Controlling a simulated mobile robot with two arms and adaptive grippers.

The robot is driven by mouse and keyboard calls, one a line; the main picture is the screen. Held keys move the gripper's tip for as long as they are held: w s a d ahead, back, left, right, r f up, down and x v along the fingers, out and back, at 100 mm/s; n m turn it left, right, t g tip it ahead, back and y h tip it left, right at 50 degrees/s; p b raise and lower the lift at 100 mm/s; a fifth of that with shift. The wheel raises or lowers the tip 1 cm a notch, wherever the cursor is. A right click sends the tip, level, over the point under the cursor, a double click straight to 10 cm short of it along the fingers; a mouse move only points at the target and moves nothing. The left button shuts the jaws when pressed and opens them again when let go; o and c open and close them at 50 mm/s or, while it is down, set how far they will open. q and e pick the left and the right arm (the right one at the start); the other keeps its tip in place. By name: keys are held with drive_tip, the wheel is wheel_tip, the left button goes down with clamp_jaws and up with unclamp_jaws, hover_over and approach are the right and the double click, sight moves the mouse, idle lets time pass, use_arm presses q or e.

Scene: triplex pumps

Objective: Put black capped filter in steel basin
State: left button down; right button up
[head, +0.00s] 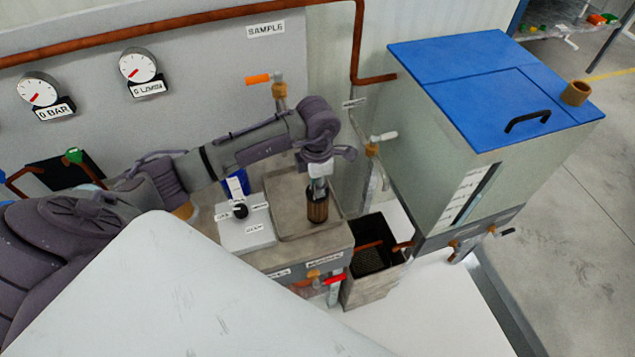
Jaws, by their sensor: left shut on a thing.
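The filter (317,208) is a small brown cylinder with a dark cap at its top. It is upright under my left gripper (318,186), which is shut on it from above. The steel basin (284,191) is the shallow grey tray directly below and around the filter in the picture. I cannot tell whether the filter's bottom touches the basin floor. My right gripper is not in view.
A white panel with a black knob (240,211) adjoins the basin's left side. A dark open bin (372,262) stands to its lower right. A large tank with a blue lid (490,80) is at right. A tap (279,88) is on the wall behind.

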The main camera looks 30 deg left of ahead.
use_arm(q)
drive_tip(key=shift+f, duration=0.1)
drive_tip(key=c, duration=1.1)
unclamp_jaws()
drive_tip(key=shift+c, duration=0.2)
drive_tip(key=shift+r, duration=0.25)
wheel_tip(320, 180, up, 12)
drive_tip(key=b, duration=0.3)
drive_tip(key=shift+b, duration=0.4)
drive_tip(key=shift+f, duration=0.1)
